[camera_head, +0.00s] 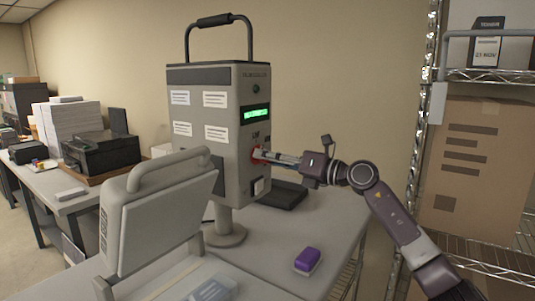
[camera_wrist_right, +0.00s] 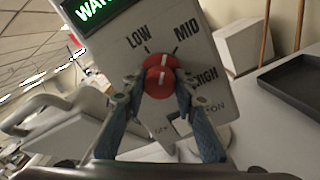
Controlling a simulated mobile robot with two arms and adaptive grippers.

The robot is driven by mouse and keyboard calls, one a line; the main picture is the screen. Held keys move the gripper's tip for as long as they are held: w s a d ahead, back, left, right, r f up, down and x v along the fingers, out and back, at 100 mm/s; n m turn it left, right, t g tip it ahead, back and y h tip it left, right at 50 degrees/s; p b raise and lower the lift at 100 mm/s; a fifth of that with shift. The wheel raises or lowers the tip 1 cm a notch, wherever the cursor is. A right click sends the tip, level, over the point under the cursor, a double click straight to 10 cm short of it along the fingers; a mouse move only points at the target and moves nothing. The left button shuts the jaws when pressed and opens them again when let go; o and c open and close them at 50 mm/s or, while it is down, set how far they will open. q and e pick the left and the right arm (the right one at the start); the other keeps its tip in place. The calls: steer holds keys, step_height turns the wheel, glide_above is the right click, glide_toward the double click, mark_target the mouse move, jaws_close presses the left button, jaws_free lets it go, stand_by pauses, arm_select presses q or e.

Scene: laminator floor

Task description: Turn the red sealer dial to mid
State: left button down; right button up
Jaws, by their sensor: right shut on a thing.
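The red sealer dial (camera_head: 257,152) is on the front panel of the grey sealer unit (camera_head: 207,118), below a green lit display (camera_head: 256,114). My right gripper (camera_head: 268,156) reaches in from the right and is shut on the dial. In the right wrist view the red dial (camera_wrist_right: 158,84) sits between the two fingers of my right gripper (camera_wrist_right: 160,90). The printed labels LOW (camera_wrist_right: 139,38), MID (camera_wrist_right: 186,29) and HIGH (camera_wrist_right: 205,78) stand around it. A small pale mark shows near the dial's top; I cannot tell exactly which label it points to. My left gripper is not in view.
A grey hinged machine part (camera_head: 155,210) stands in front of the unit. A purple block (camera_head: 307,260) lies on the table (camera_head: 335,232), and a dark tray (camera_head: 283,195) lies behind it. A wire shelf with a cardboard box (camera_head: 475,165) stands close on the right.

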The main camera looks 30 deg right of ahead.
steer(key=shift+r+m+p, duration=0.1)
steer(key=shift+m+p, duration=0.85)
steer(key=shift+m, duration=0.75)
steer(key=o, duration=1.2)
steer(key=shift+c, duration=0.2)
steer(key=shift+s, duration=0.1)
steer(key=v, duration=1.2)
